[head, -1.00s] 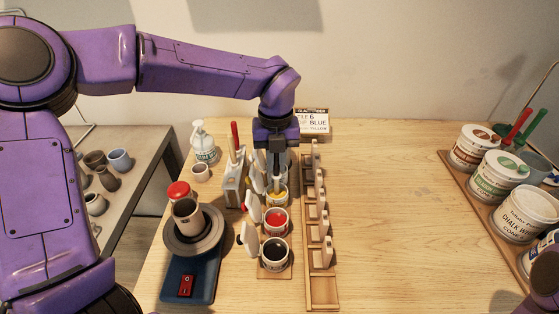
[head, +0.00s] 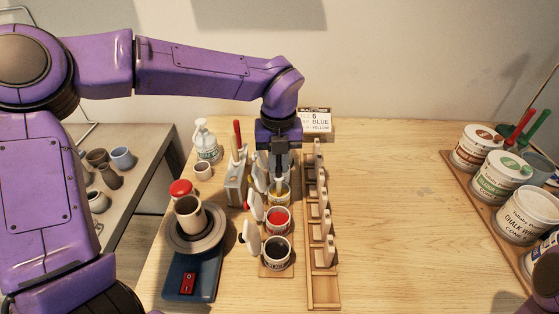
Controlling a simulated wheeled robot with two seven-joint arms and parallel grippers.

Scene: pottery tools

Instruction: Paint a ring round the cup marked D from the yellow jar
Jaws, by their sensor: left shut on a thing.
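My left gripper (head: 279,172) is shut on a brush, whose pale handle points down over the yellow jar (head: 279,199). The brush tip is at or inside the jar mouth; I cannot tell how deep. A brown-grey cup (head: 189,217) stands upright on the round wheel (head: 207,244) of a blue base, left of the jars. No letter is readable on it, so I cannot tell whether it is D.
A red jar (head: 277,219) and a black jar (head: 277,252) stand in front of the yellow one, with pale lids beside them. A wooden rack (head: 322,287) runs along their right. Large tubs (head: 530,214) stand far right. The table between is clear.

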